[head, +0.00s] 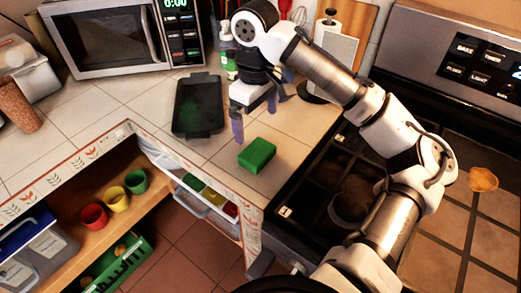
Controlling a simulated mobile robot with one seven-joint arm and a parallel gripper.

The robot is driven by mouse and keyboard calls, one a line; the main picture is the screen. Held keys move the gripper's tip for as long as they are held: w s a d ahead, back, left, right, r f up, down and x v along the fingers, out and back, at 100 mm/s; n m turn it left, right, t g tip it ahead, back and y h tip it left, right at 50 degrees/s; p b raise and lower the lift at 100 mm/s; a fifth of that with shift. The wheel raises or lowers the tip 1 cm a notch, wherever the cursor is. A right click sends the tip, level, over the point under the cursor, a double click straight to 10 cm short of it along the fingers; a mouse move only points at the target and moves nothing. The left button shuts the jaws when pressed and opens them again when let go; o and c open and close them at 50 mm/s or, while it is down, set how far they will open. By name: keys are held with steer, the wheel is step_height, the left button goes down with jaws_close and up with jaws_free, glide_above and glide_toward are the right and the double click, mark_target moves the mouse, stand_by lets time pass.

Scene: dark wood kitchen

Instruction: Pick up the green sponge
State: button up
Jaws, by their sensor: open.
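The green sponge (257,155) lies flat on the tiled counter, close to the front edge and left of the stove. My gripper (254,120) hangs above the counter just behind and a little left of the sponge. Its fingers point down and are spread apart. Nothing shows between them, and they do not appear to touch the sponge. The exact height of the fingertips above the counter is hard to tell.
A black tray (198,106) lies left of my gripper. A microwave (105,38) stands at the back left. A bottle (228,55) and a paper towel holder (326,55) stand behind. The stove (335,185) borders the counter on the right. Counter left of the sponge is clear.

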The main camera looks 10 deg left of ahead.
glide_above(257, 150)
step_height(257, 150, down, 6)
steer(key=shift+s, duration=0.15)
steer(key=shift+f+p, duration=1.05)
steer(key=shift+f, duration=1.65)
steer(key=c, duration=0.9)
